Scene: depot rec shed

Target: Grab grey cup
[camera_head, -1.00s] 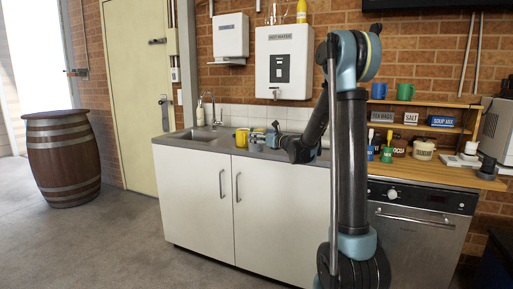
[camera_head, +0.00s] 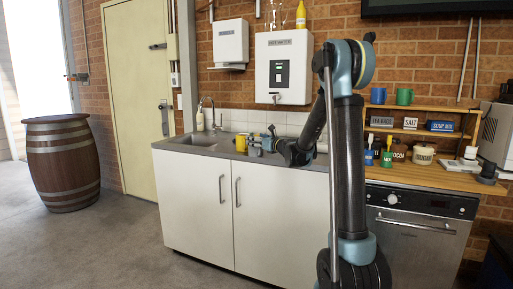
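A small grey-blue shape (camera_head: 255,150) is on the counter by the sink; I cannot tell whether it is the grey cup or part of my gripper. My gripper (camera_head: 263,141) is low over the counter, right of a yellow mug (camera_head: 241,142) and close to the grey-blue shape. The gripper is too small in view to show whether its fingers are open or shut, or touching anything. A dark grey, cup-like object (camera_head: 488,167) stands at the right end of the wooden counter, far from my gripper.
The sink (camera_head: 196,140) is left of the mug. Wall units hang behind, including a hot water dispenser (camera_head: 283,68). A wooden shelf (camera_head: 450,133) at right holds mugs and containers. Below are white cabinets (camera_head: 200,205) and a dishwasher (camera_head: 415,230). A barrel (camera_head: 62,165) stands at left.

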